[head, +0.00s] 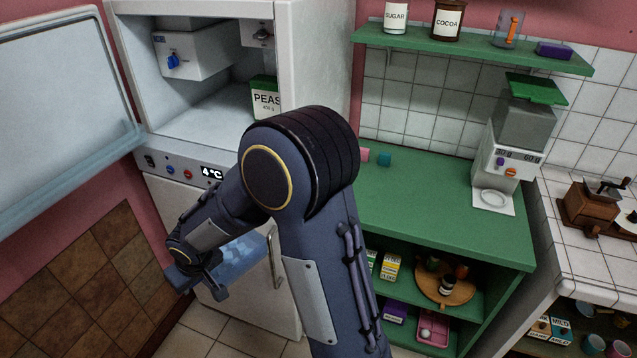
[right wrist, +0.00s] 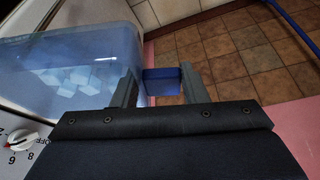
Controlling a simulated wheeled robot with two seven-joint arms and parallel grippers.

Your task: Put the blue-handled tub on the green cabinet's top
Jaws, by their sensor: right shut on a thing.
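The tub is a clear, bluish box with ice cubes inside; it fills the left of the right wrist view (right wrist: 60,60). Its blue handle (right wrist: 161,84) is between the fingers of my right gripper (right wrist: 155,88), which is shut on it. In the head view, the tub (head: 240,258) is in front of the white fridge's lower door, partly hidden by my right arm. My right gripper (head: 205,285) is at its left side. The green cabinet's top (head: 440,200) is to the right, apart from the tub. My left gripper is out of view.
The fridge's upper compartment (head: 190,125) is open, its door (head: 60,130) swung left; a PEAS box (head: 265,98) is inside.

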